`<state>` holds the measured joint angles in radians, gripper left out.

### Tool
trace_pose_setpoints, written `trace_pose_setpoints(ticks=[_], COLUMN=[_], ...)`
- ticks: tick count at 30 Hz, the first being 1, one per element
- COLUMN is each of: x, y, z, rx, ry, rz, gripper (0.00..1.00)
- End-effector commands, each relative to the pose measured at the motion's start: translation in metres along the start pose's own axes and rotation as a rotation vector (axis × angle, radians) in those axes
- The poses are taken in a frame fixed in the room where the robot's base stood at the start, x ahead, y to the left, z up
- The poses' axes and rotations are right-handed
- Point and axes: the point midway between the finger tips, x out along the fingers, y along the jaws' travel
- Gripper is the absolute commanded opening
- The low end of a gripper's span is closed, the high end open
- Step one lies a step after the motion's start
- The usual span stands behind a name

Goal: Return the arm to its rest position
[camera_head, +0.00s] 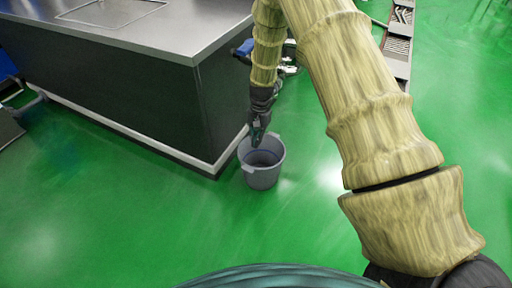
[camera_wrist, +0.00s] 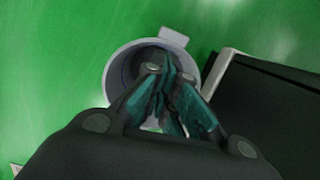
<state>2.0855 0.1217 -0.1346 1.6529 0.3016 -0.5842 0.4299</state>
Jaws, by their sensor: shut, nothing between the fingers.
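My arm reaches out from the right side of the head view and bends down at its far end. My gripper (camera_head: 257,138) points down over a grey bucket (camera_head: 263,177) on the floor, near the corner of the steel counter. In the wrist view my gripper (camera_wrist: 168,80) is shut, with its teal fingers together and nothing seen between them. The bucket (camera_wrist: 112,82) lies below the fingers in that view, its round rim around them in the picture. The fingers cover much of the inside of the bucket, and I cannot tell what it holds.
A dark counter with a steel top (camera_head: 150,28) stands at the left, close beside the bucket. It shows as a dark block (camera_wrist: 270,105) at the right of the wrist view. A grey floor grate (camera_head: 398,45) runs at the back right. The green floor (camera_head: 130,225) in front is clear.

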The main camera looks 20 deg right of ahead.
Motion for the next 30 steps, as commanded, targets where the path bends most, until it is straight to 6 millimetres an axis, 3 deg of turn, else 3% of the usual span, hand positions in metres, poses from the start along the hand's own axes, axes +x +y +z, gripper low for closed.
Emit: trace_pose_setpoints(ticks=[8, 11, 14, 21, 27, 30], x=[-0.005, 0.006, 0.033, 0.125, 0.178, 0.193], y=[0.001, 0.007, 0.023, 0.094, 0.159, 0.189], z=[0.001, 0.006, 0.020, 0.088, 0.162, 0.200], rx=[0.000, -0.013, -0.052, -0.243, -0.439, -0.535], ry=[-0.001, 0.004, 0.020, 0.085, 0.122, 0.134], rz=[0.002, 0.010, 0.031, 0.094, 0.122, 0.122], gripper=[0.00, 0.00, 0.00, 0.00, 0.00, 0.00])
